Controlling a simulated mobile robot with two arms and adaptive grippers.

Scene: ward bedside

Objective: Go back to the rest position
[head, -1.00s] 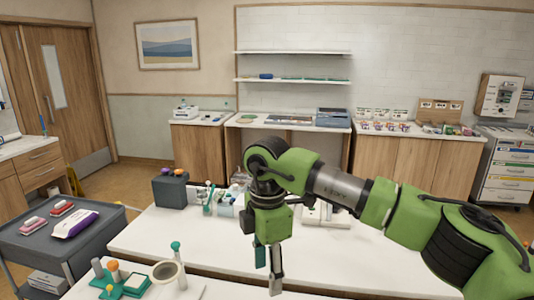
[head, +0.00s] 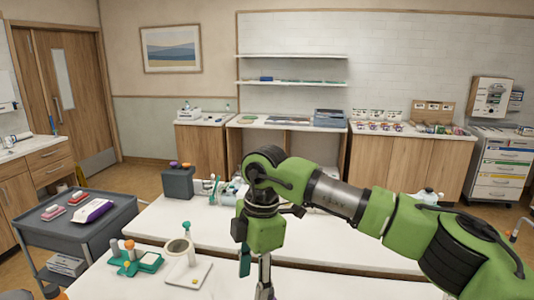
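My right arm comes in from the right, across the white table (head: 330,240). My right gripper (head: 256,272) hangs downward over the front part of the table, near the bottom middle of the head view. A grey finger and a teal piece beside it show below the green wrist. The fingertips run toward the lower edge, so the opening between them is unclear. I see no object clearly held. My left gripper is not in view.
A dark box (head: 178,183) and bottles stand behind. A grey cart (head: 60,233) is at left. Counters line the far wall.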

